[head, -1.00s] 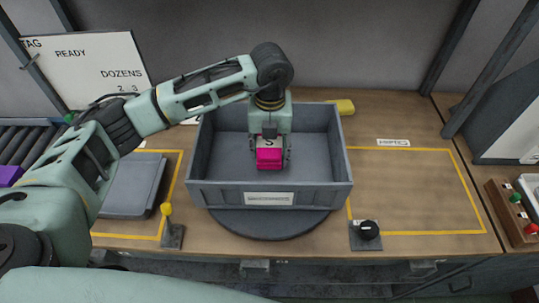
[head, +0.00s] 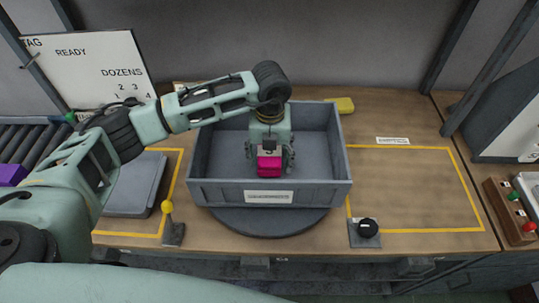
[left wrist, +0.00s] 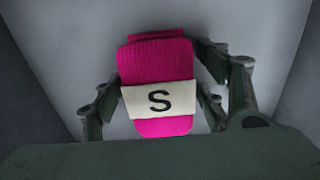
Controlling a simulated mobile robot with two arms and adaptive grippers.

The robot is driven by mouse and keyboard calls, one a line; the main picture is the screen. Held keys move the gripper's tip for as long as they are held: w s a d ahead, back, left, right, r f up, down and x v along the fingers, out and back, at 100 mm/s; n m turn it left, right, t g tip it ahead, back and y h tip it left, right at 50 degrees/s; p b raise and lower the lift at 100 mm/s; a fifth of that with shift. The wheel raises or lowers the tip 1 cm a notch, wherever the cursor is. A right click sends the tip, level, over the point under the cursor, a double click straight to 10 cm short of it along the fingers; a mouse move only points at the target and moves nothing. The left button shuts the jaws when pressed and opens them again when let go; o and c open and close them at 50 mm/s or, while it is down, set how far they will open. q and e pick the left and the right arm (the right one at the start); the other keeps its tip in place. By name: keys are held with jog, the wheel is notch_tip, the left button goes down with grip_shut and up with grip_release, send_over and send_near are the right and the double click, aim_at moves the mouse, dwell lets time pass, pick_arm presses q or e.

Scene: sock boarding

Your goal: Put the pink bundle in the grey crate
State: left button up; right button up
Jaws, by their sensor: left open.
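The pink bundle (head: 269,167) is inside the grey crate (head: 321,192), near the middle of its floor. In the left wrist view the bundle (left wrist: 158,72) is a folded ribbed pink sock stack with a white band marked S. My left gripper (head: 269,158) is inside the crate, directly over the bundle. Its fingers (left wrist: 163,110) are open, one on each side of the bundle, with gaps visible at both sides. The bundle's far end is partly hidden by the gripper in the head view. My right gripper is not in view.
The crate stands on a dark round turntable (head: 270,224). A yellow-outlined area (head: 410,190) at right is empty. A grey tray (head: 133,185) lies at left, with a yellow-knobbed lever (head: 168,208) nearby. A black knob (head: 368,228) is at front right. A sign board (head: 90,75) stands behind.

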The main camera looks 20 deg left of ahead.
pick_arm(q)
jog(key=shift+r, duration=0.2)
notch_tip(320, 180, up, 11)
jog(key=shift+d+b, duration=0.1)
jog(key=shift+b, duration=0.75)
jog(key=shift+r, duration=0.5)
